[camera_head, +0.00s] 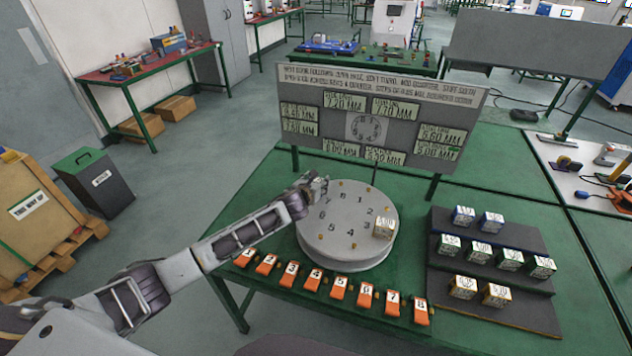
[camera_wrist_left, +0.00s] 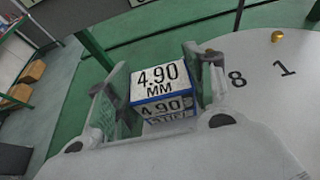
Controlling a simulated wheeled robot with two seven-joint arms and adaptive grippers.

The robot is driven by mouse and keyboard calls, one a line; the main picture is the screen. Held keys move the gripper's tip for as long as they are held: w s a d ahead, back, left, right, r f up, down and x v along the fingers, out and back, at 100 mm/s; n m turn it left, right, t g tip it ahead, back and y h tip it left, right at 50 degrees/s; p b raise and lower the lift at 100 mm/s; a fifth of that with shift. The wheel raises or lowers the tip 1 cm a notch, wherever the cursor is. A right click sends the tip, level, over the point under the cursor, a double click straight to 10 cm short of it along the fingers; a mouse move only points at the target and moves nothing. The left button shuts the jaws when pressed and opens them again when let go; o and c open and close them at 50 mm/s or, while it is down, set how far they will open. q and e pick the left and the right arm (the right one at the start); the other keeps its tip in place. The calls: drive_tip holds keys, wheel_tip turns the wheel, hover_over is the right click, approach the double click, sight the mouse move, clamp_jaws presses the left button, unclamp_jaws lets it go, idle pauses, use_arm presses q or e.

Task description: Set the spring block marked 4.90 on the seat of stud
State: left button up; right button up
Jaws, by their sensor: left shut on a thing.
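The spring block marked 4.90 MM (camera_wrist_left: 165,82) is white with a blue edge and sits between the two fingers of my left gripper (camera_wrist_left: 163,92). In the head view my left gripper (camera_head: 312,186) is at the far left rim of the round grey plate (camera_head: 350,262); the block is hard to make out there. The plate carries black numbers and small brass studs (camera_head: 342,181) around its top. A stud (camera_wrist_left: 277,36) and the numbers 8 and 1 show at the right in the wrist view. Another block (camera_head: 385,228) stands on the plate's right side. My right gripper is not in view.
A grey sign board (camera_head: 375,115) with mm labels stands behind the plate. Several orange numbered tags (camera_head: 340,288) line the table's front edge. A dark stepped rack (camera_head: 500,312) holds several more blocks at the right. Green table top (camera_head: 545,205) is bare behind it.

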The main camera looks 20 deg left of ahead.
use_arm(q)
drive_tip(key=shift+f, duration=0.25)
drive_tip(key=o, duration=1.2)
drive_tip(key=shift+o, duration=0.2)
drive_tip(key=shift+s+r, duration=0.1)
drive_tip(key=shift+r, duration=0.5)
drive_tip(key=shift+v, duration=5.9)
